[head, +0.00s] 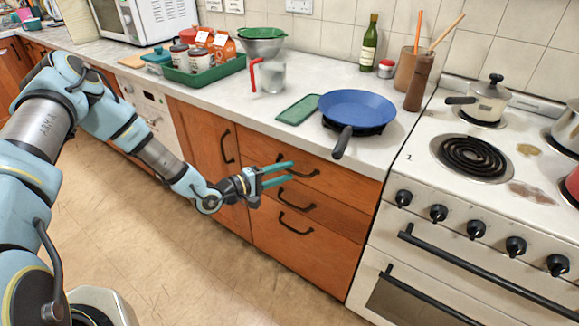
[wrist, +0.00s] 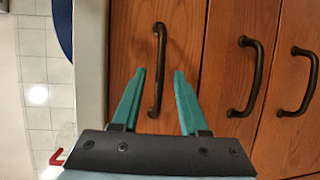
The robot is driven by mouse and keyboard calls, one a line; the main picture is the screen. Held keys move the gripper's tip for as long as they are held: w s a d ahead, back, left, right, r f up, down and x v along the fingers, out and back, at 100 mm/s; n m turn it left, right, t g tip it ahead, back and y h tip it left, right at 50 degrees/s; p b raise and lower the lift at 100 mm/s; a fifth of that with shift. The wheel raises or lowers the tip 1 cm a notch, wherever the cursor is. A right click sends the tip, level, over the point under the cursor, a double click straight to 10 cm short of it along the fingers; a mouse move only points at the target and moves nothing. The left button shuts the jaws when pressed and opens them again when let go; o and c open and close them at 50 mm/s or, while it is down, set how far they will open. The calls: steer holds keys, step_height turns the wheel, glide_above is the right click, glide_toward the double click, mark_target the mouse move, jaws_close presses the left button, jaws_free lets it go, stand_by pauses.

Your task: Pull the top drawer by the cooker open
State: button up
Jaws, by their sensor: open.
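The top drawer (head: 343,183) is wooden, sits just under the worktop left of the cooker, and looks shut. Its dark bar handle (wrist: 158,95) runs up the wrist view between my fingers. My gripper (head: 291,171) is open, with its two teal fingers pointing at the drawer front. In the wrist view my gripper (wrist: 160,73) has one finger on each side of the handle, with gaps showing on both sides. In the head view the fingers partly cover the handle. I cannot tell exactly how deep the fingertips reach.
Two lower drawers have similar handles, the middle one (head: 297,200) and the bottom one (head: 295,224). The white cooker (head: 470,215) stands to the right. A blue pan (head: 357,108) rests on the worktop above, its handle overhanging the front edge. The floor before the drawers is clear.

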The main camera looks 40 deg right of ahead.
steer(key=shift+s+d+f, duration=0.1)
steer(key=shift+d, duration=0.85)
jaws_close()
stand_by(0.8)
